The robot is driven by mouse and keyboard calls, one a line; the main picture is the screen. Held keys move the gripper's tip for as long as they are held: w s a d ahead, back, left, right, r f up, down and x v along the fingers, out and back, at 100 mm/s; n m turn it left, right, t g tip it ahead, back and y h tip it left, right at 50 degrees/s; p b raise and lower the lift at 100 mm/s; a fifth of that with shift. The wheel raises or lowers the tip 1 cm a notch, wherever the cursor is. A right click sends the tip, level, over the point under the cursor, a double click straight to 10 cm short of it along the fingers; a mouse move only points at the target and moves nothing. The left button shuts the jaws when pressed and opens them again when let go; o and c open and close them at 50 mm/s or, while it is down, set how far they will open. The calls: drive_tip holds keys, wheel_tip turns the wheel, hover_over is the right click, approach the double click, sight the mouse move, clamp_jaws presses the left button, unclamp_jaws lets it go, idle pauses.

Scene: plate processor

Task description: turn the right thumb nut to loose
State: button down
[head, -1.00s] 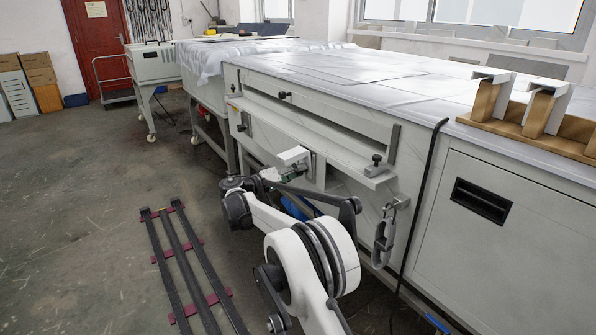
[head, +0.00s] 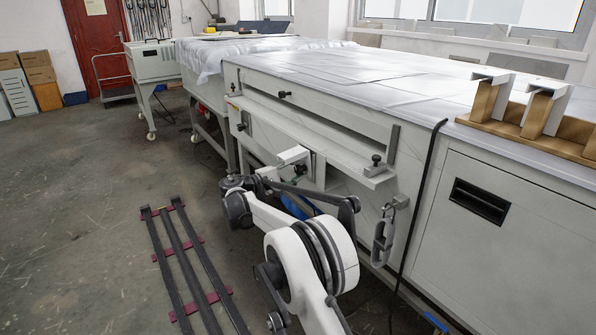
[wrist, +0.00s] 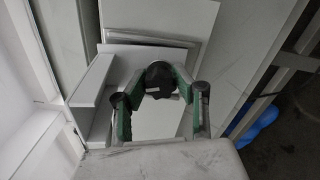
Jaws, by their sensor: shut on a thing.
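In the wrist view, a round black thumb nut (wrist: 160,74) sits between the green-lined fingers of my gripper (wrist: 161,90). The fingers are shut on it from both sides. I cannot tell from the nut's look how loose it is. In the head view my gripper (head: 298,167) is at the low front of the pale machine (head: 330,160), and my own arm and wrist partly hide it and the nut. Another black knob (head: 376,160) stands on the right end of the machine's front ledge, apart from my gripper.
A white angled bracket (wrist: 92,80) stands close to the left of my fingers. More black knobs (head: 285,95) are on the machine front. A grey hook (head: 383,240) and a black cable (head: 417,210) hang at the right. Dark rails (head: 180,255) lie on the floor.

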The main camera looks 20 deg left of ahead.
drive_tip(key=n, duration=0.5)
drive_tip(key=shift+n, duration=0.3)
drive_tip(key=n, duration=0.4)
drive_tip(key=shift+n, duration=0.7)
drive_tip(key=c, duration=1.3)
unclamp_jaws()
drive_tip(key=shift+a, duration=0.1)
drive_tip(key=v, duration=1.2)
